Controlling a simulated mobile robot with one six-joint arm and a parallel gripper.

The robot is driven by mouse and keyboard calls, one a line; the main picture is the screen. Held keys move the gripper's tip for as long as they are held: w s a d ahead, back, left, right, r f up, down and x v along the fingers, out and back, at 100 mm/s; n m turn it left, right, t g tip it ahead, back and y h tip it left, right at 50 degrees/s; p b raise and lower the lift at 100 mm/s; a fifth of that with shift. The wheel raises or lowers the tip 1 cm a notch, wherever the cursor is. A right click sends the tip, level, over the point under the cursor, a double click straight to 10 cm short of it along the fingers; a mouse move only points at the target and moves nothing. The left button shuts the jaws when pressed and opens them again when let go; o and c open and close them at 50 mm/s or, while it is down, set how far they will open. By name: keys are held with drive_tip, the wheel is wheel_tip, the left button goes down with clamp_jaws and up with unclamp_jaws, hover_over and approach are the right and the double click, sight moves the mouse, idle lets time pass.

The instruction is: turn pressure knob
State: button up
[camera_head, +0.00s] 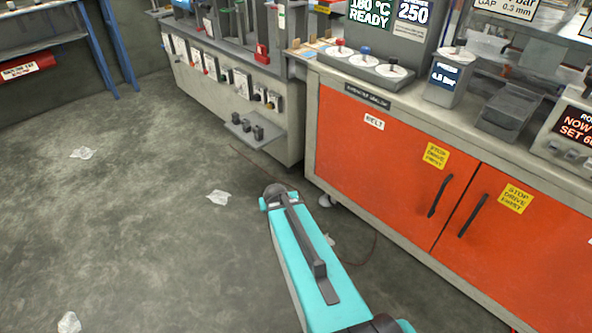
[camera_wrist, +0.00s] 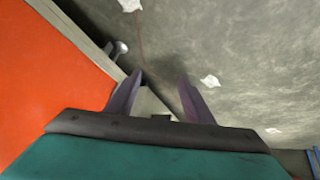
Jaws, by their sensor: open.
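The small grey pressure box (camera_head: 447,80) stands on the counter at upper right in the head view. Its screen reads a bar value, perhaps 6.0. A round pale knob (camera_head: 458,50) sits on its top. My gripper (camera_wrist: 160,76) shows in the wrist view, its two purple fingers apart with nothing between them. It points down toward the floor beside an orange cabinet front (camera_wrist: 45,85). The knob is not in the wrist view, and my gripper is well away from it. My teal arm shows low in the head view; the gripper cannot be made out there.
Orange cabinet doors (camera_head: 395,165) with black handles run below the counter. Left of the box is a grey panel with several dials (camera_head: 365,65); right of it is a dark tray (camera_head: 512,115). The grey floor (camera_head: 150,220) is mostly open, with scraps of film.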

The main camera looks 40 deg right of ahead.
drive_tip(key=s+a+f+n+g+y, duration=0.3)
drive_tip(key=s+a+f+g, duration=0.2)
drive_tip(key=s+a+f, duration=0.95)
drive_tip(key=s+a+f+n+g, duration=0.1)
drive_tip(key=s+a+f+g, duration=0.1)
drive_tip(key=s+a, duration=0.3)
drive_tip(key=s+a+f+n+g, duration=0.1)
drive_tip(key=s+a+f, duration=0.3)
drive_tip(key=s, duration=0.7)
drive_tip(key=shift+a+f+g+y, duration=0.3)
drive_tip(key=shift+a+f+g, duration=0.15)
drive_tip(key=shift+g, duration=0.35)
drive_tip(key=shift+s, duration=0.1)
drive_tip(key=shift+c, duration=0.2)
drive_tip(key=c, duration=0.4)
